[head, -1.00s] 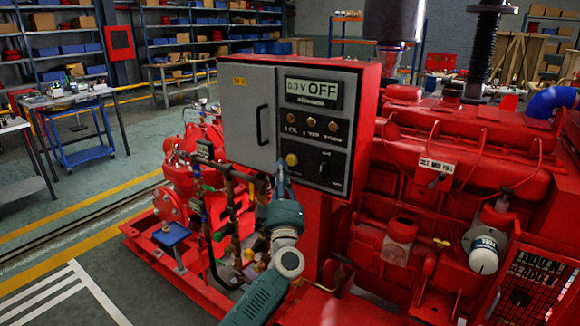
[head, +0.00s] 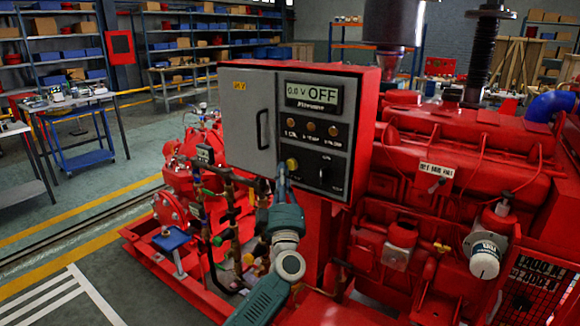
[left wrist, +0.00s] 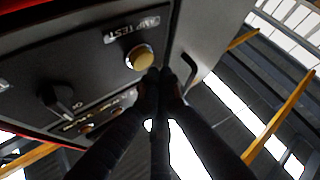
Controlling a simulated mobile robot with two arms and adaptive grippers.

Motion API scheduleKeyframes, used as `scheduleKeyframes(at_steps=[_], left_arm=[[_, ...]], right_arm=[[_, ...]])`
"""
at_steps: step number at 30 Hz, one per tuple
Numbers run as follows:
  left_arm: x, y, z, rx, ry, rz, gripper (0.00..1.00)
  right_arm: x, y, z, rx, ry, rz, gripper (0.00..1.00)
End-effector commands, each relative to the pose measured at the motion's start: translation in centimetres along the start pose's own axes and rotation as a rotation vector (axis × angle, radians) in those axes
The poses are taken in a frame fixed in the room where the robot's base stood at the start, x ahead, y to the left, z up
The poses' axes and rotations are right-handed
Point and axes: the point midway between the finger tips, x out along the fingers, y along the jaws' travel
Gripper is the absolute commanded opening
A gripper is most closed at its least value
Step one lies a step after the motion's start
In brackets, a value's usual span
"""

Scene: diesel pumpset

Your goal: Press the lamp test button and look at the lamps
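The grey control panel (head: 345,140) is on the red cabinet, its display (head: 314,95) reading "0.0 V OFF". The yellow lamp test button (head: 292,164) sits low on the panel's left. It also shows in the left wrist view (left wrist: 139,57), under a label partly reading "TEST". Three amber lamps (head: 311,126) sit in a row above it and look dull, not clearly lit. My left gripper (head: 281,170) has its fingers together, tips (left wrist: 160,76) right beside the button; I cannot tell whether they touch it. My right gripper is not in view.
A rotary switch (head: 323,177) is right of the button. The cabinet's grey door with a black handle (head: 262,127) is to the left. The red engine (head: 450,190) fills the right side, and pipes and valves (head: 215,195) stand left of my arm.

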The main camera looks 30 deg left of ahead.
Motion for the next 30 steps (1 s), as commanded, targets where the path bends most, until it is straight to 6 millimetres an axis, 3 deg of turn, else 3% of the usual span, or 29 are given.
scheduleKeyframes(at_steps=[30], left_arm=[[0.6, 0.23, 0.53, 0.0, 0.0, 0.0, 0.0]], right_arm=[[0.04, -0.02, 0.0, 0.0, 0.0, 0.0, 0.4]])
